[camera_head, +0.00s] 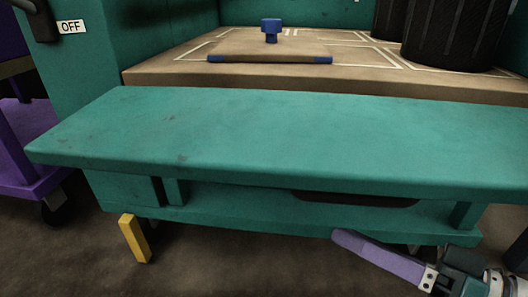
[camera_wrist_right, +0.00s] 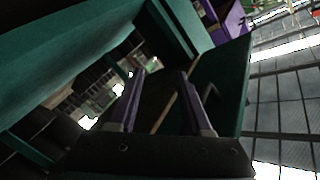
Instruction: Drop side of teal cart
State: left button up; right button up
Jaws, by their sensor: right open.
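The teal cart (camera_head: 290,222) fills the middle of the head view. Its broad teal side panel (camera_head: 270,140) extends toward me from the front edge of the brown deck and looks roughly flat; its exact tilt is hard to tell. A dark slot shows in the cart's front below the panel. A yellow lever (camera_head: 135,238) hangs at the lower left. My right gripper (camera_head: 340,238) is at the lower right, below the panel's near edge. In the wrist view its two purple fingers (camera_wrist_right: 160,76) are apart with nothing between them, near teal parts. My left gripper is not in view.
The deck (camera_head: 140,77) has white lines and carries a brown board with a blue knob (camera_head: 271,28). Black ribbed cylinders (camera_head: 450,35) stand at the back right. A purple cart (camera_head: 30,160) is at the left, near a teal wall with an OFF label (camera_head: 71,27).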

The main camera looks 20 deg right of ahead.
aim_at(351, 198)
jog(key=s+d+r+y, duration=0.4)
jog(key=s+r+y, duration=0.1)
jog(key=y, duration=0.1)
jog(key=shift+t, duration=0.3)
jog(key=b+x, duration=0.2)
jog(key=x, duration=0.7)
jog(key=shift+s+a, duration=0.1)
jog(key=shift+a, duration=0.2)
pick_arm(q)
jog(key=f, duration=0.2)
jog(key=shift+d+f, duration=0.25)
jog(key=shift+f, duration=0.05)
pick_arm(e)
grip_shut()
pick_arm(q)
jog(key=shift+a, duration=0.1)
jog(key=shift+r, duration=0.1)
pick_arm(e)
jog(key=shift+r, duration=0.1)
